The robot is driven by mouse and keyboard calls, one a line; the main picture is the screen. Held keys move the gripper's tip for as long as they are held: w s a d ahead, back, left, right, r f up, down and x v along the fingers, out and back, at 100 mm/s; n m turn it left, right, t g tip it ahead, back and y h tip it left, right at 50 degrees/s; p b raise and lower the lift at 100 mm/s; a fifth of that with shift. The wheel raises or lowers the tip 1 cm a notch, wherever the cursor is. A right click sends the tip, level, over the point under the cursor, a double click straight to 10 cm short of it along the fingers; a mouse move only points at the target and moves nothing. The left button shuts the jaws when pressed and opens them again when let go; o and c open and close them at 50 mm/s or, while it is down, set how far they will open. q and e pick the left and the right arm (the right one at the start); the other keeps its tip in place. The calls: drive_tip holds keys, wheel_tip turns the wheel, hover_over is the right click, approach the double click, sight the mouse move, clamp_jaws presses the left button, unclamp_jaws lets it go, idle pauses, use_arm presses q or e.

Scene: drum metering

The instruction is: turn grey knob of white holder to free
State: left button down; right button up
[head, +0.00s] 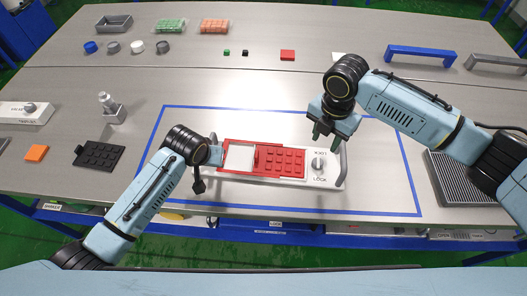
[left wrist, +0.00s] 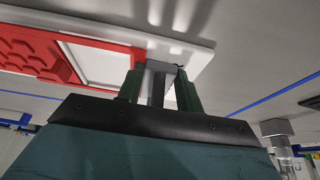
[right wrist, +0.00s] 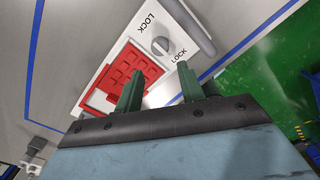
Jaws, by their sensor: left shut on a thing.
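The white holder (head: 330,180) lies inside the blue outline, with a red insert (head: 285,162) and a grey handle at each end. The grey knob (head: 318,163) is on its right part, between two printed labels; the near one reads LOCK. The knob also shows in the right wrist view (right wrist: 161,46). My left gripper (head: 213,155) is shut on the left grey handle (left wrist: 157,84), seen between its fingers in the left wrist view. My right gripper (head: 323,138) is open and empty, above the holder close to the knob and apart from it.
A black studded plate (head: 99,156), an orange piece (head: 36,153) and a small metal fixture (head: 110,107) lie to the left. A ribbed grey tray (head: 450,180) is at the right. Blue and grey handles (head: 420,52) stand at the back. The table between is clear.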

sight(318, 162)
drive_tip(key=shift+a, duration=0.1)
drive_tip(key=s+a+m+t+h, duration=0.2)
drive_tip(key=s+a+t+h, duration=0.1)
drive_tip(key=a+h, duration=0.1)
drive_tip(key=x, duration=1.1)
drive_tip(key=c, duration=0.7)
